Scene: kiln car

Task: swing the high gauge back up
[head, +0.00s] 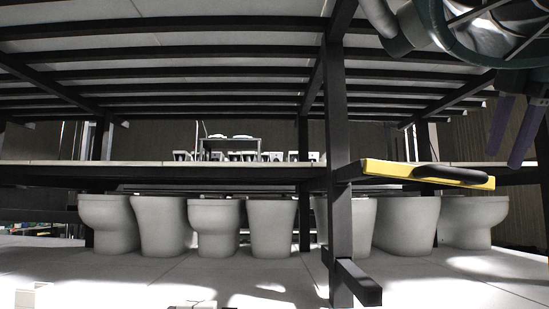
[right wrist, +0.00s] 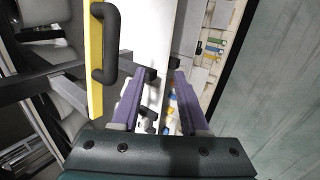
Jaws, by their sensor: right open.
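The high gauge is a yellow bar (head: 385,169) with a black handle (head: 450,174) near its right end. It lies level, sticking out to the right from a dark upright post at shelf height. In the right wrist view the yellow bar (right wrist: 95,75) and its black handle (right wrist: 109,42) are to the left of the fingers. My right gripper (head: 503,157) has purple fingers and is above and to the right of the handle, apart from it. It also shows in the right wrist view (right wrist: 153,75), open with nothing held. My left gripper is not in view.
The dark post (head: 340,125) stands in front of the rack. White toilet bowls (head: 271,228) stand in a row on the pale lower deck (head: 130,270). Dark beams (head: 180,73) run overhead. A short dark bar (head: 356,283) juts from the post's foot.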

